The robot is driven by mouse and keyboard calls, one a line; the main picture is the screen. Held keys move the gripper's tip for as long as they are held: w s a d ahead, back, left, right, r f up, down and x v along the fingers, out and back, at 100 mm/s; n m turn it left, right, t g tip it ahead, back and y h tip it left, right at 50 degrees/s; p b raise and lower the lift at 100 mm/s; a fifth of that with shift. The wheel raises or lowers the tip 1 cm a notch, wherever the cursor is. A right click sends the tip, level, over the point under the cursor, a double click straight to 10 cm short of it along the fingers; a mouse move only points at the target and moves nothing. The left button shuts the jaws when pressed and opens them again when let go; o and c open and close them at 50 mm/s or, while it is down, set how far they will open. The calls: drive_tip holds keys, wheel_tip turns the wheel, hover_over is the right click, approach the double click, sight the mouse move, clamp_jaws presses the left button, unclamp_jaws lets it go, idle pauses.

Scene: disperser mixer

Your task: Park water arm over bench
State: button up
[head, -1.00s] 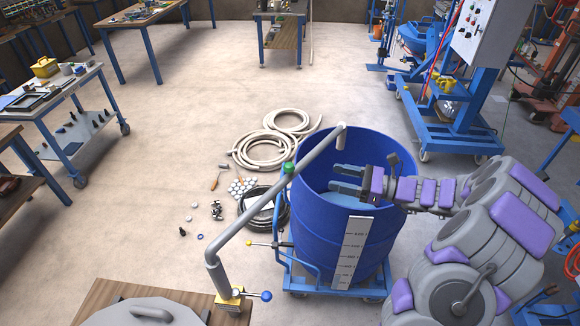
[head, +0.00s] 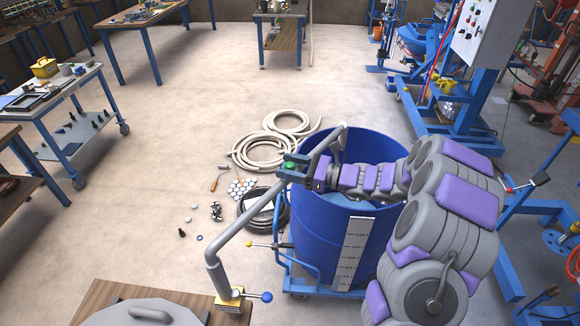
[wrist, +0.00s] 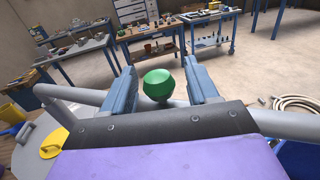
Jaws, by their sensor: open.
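The water arm (head: 240,225) is a bent grey pipe. It rises from a yellow clamp base (head: 229,299) on the wooden bench (head: 95,300) and reaches over the blue drum (head: 312,230). A green knob (wrist: 158,84) sits on the pipe. My gripper (head: 288,166) is at the pipe's upper run, beside the drum's left rim. In the wrist view, its two blue fingers (wrist: 163,88) are open on either side of the green knob, with gaps showing. The grey pipe passes behind the fingers there.
A blue-handled lever (head: 266,297) sticks out of the clamp base. A grey lid (head: 135,314) lies on the bench. Coiled hoses (head: 265,150) and small parts lie on the floor left of the drum. The floor at the left is mostly clear.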

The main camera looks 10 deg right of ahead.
clamp_jaws()
idle(0.6)
